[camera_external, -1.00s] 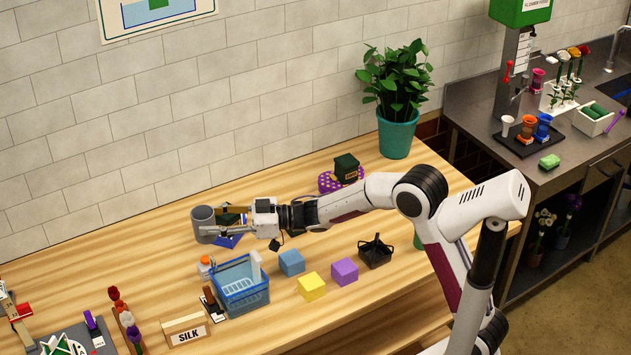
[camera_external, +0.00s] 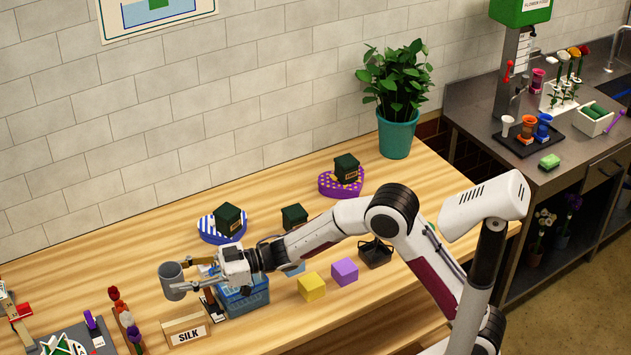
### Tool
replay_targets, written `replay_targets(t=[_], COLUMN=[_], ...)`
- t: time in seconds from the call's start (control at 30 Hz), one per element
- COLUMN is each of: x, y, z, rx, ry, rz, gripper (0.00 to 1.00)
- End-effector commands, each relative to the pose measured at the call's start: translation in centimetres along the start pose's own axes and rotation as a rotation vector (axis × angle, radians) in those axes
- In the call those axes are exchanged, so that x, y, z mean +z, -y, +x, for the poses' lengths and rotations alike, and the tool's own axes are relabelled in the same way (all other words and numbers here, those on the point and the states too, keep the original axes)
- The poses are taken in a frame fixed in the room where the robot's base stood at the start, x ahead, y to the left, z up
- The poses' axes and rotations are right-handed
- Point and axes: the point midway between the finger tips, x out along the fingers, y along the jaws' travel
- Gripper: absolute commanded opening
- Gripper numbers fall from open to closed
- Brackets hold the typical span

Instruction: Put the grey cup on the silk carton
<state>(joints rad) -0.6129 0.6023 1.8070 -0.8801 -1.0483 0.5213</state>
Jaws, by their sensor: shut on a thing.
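The grey cup (camera_external: 171,279) is held in my gripper (camera_external: 190,276), whose fingers are shut on its right side. The cup is above the table, a little tilted, up and to the left of the silk carton in the picture. The silk carton (camera_external: 187,331) is a light wooden-coloured box with a white label reading SILK, near the table's front edge. Its top seems clear, and the cup is apart from it.
A blue basket (camera_external: 245,297) stands below my gripper, partly hidden by it. Yellow (camera_external: 312,286) and purple (camera_external: 345,271) blocks lie to the right. Flowers in a holder (camera_external: 127,318) stand left of the carton. Heart-shaped boxes (camera_external: 222,236) with dark green cubes lie farther back.

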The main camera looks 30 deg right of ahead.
Motion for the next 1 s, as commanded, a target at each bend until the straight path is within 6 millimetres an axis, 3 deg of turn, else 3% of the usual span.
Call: replay_targets(t=[0.53,1.0], x=[0.7,6.0], y=[0.0,0.1], z=[0.0,0.0], rx=[0.001,0.001], ry=[-0.001,-0.002], rz=[0.000,0.001], gripper=[0.17,0.17])
